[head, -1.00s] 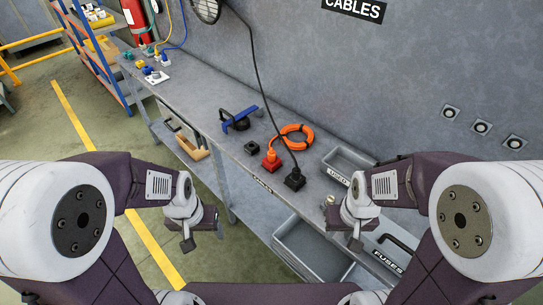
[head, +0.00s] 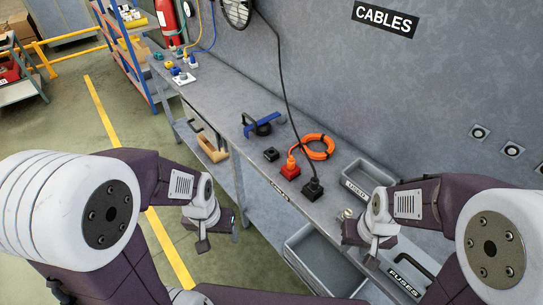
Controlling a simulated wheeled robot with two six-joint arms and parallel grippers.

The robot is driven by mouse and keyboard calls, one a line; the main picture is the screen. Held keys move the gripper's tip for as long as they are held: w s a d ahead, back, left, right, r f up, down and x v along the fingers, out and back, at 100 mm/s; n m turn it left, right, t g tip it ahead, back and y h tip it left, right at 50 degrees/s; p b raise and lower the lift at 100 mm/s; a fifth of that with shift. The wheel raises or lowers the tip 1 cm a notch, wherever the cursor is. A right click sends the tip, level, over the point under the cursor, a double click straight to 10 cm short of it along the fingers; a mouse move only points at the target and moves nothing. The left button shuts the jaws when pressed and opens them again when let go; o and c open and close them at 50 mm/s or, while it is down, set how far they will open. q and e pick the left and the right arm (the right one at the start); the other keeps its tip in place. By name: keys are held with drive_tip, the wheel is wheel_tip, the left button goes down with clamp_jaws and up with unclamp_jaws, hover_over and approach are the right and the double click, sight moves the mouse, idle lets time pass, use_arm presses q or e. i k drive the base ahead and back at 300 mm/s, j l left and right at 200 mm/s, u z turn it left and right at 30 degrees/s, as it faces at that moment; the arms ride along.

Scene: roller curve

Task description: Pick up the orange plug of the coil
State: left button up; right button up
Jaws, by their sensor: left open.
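The orange coil (head: 327,153) lies on the grey workbench, near the wall. Its orange plug (head: 291,162) stands upright at a red socket box (head: 289,171) left of the coil; whether it is seated in the box is too small to tell. My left gripper (head: 213,236) is open and empty, in front of the bench, left of and well apart from the plug. My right gripper (head: 366,250) is near the bench's front edge, right of the plug and apart from it. Its fingers are too unclear to judge.
A black box with a black cable (head: 312,189) stands right of the plug. A small black box (head: 271,154) and a blue-handled tool (head: 262,127) lie to its left. Grey bins (head: 362,191) are at the right. A black cable hangs from above.

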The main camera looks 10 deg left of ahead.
sight(290, 163)
drive_tip(key=i+j+z, duration=0.45)
drive_tip(key=z, duration=0.15)
drive_tip(key=i+j+z, duration=0.3)
drive_tip(key=j, duration=0.2)
drive_tip(key=j+z, duration=0.3)
drive_tip(key=i+j+z, duration=0.1)
drive_tip(key=j+z, duration=0.2)
drive_tip(key=j, duration=0.2)
